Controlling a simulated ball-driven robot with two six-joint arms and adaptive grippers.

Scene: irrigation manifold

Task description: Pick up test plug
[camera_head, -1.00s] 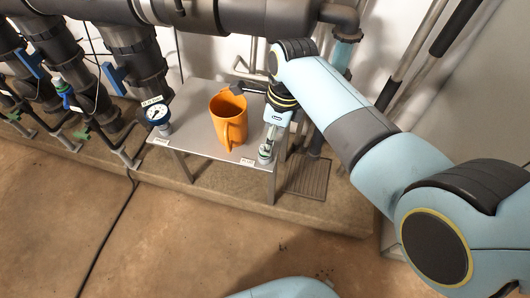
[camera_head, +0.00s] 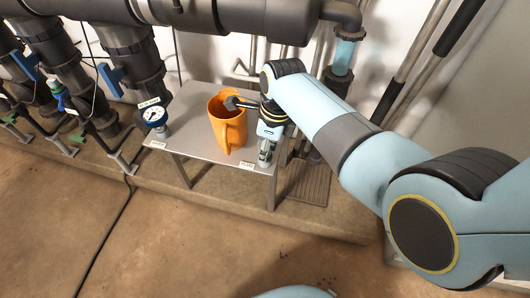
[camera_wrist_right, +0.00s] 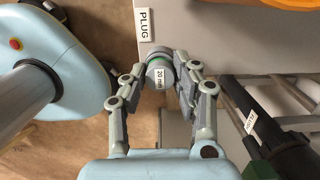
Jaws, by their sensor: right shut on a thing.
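The test plug (camera_wrist_right: 160,75) is a small grey cylinder with a green ring and a "20 mm" label, at the top centre of the right wrist view. My right gripper (camera_wrist_right: 160,68) is shut on it, one finger on each side. In the head view my right gripper (camera_head: 266,150) points down at the front right corner of the small metal table (camera_head: 200,143), beside the PLUG label (camera_head: 247,165). The fingers mostly hide the plug there. I cannot tell whether the plug touches the tabletop. My left gripper is not in view.
An orange jug (camera_head: 226,122) stands just left of my right gripper. A pressure gauge (camera_head: 154,115) stands at the table's left end. Dark manifold pipes (camera_head: 130,58) run behind and left. A floor grate (camera_head: 308,183) lies right of the table.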

